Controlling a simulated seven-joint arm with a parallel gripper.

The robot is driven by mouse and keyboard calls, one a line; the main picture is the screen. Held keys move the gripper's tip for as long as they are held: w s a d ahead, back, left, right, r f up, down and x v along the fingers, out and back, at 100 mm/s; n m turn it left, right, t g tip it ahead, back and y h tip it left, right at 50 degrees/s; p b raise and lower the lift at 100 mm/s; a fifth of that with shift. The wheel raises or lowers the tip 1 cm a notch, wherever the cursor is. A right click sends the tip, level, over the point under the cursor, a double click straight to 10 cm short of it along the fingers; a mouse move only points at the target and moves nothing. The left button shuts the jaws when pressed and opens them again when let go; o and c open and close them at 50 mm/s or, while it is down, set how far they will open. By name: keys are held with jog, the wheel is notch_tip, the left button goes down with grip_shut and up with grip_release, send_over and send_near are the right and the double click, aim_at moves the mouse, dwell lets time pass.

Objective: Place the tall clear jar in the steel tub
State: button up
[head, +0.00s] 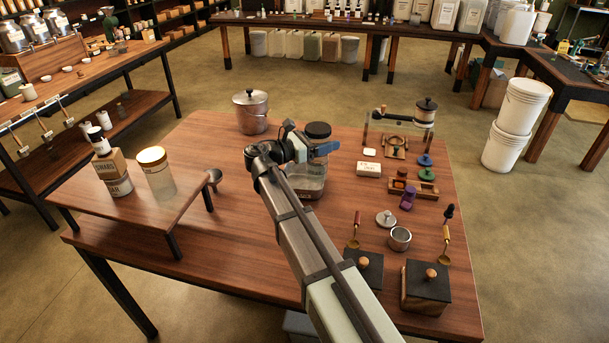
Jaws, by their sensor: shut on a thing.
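A tall clear jar with a black lid (318,131) and a pale label is near the middle of the table. My gripper (300,147) is at its upper left side, shut on it; the fingertips are partly hidden. Directly below the jar is a grey, shiny, see-through-looking shape with a rim line (305,187), which may be the steel tub or the jar's own base. I cannot tell whether the jar is inside it, above it or touching it. My arm covers part of this area. A lidded steel pot (251,112) stands at the back left of the table.
A raised wooden shelf (180,210) at left holds a clear jar with an orange lid (158,175) and a labelled bottle (112,172). Small weights, a balance stand (425,115), a steel cup (400,238) and dark boxes (425,287) crowd the right side.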

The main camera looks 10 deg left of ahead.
jog(key=w+a+f, duration=0.1)
jog(key=w+a, duration=0.5)
jog(key=w, duration=0.2)
notch_tip(320, 180, down, 10)
jog(key=t, duration=0.1)
jog(key=shift+a+n+y, duration=0.15)
jog(key=shift+n+y, duration=0.25)
jog(key=shift+f, duration=0.2)
jog(key=o, duration=1.7)
jog(key=shift+c, duration=0.2)
jog(key=v, duration=0.7)
jog(key=shift+s+a, duration=0.25)
jog(key=shift+r, duration=0.1)
